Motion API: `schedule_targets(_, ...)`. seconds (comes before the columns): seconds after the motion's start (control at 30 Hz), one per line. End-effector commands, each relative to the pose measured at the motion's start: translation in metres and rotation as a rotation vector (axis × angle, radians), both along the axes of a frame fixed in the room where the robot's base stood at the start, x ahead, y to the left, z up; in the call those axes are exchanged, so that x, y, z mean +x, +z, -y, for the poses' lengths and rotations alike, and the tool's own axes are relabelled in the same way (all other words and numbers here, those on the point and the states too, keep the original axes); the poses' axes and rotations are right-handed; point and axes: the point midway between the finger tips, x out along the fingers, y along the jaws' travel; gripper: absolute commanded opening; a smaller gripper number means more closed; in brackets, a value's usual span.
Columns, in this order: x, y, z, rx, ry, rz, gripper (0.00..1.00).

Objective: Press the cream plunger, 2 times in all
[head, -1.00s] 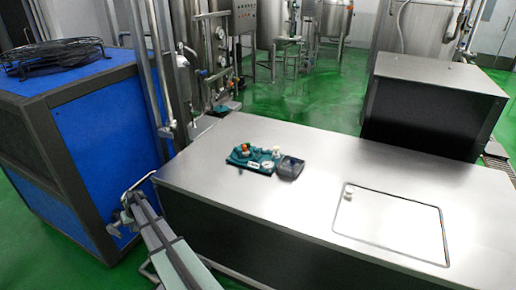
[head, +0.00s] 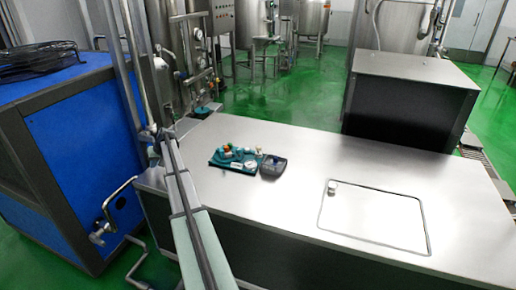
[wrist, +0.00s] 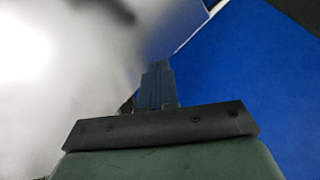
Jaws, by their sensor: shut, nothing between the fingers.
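A teal board (head: 219,161) with several small parts sits near the back left of the steel worktop. A small cream-coloured upright piece (head: 259,152) stands at its back right edge; it looks like the cream plunger, but it is too small to be sure. An orange-red piece (head: 227,149) is to its left, and a white round piece (head: 250,165) is in front. In the wrist view my gripper (wrist: 157,66) is shut and empty, above the blurred worktop edge beside a blue surface. The board does not show in the wrist view.
A dark grey tray (head: 272,168) adjoins the board's right side. A small white piece (head: 333,184) sits at the corner of an outlined panel (head: 375,220). The blue cabinet (head: 75,165) and pipes (head: 135,70) stand left. The worktop (head: 300,160) is otherwise clear.

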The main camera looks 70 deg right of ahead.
Motion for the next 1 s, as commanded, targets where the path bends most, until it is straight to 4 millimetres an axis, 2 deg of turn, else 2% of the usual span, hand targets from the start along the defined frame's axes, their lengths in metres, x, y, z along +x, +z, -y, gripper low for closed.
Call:
schedule_targets(0.03,-0.014,0.005,0.02,0.007,-0.009,0.004,0.0)
schedule_targets(0.1,-0.031,0.01,0.041,0.015,-0.012,0.01,0.0)
schedule_targets(0.27,-0.073,0.024,0.087,0.032,-0.021,0.026,0.0)
schedule_targets(0.5,-0.142,0.046,0.151,0.052,-0.033,0.058,0.0)
schedule_targets(0.77,-0.223,0.072,0.21,0.066,-0.041,0.1,0.0)
schedule_targets(1.0,-0.303,0.096,0.258,0.071,-0.046,0.145,0.0)
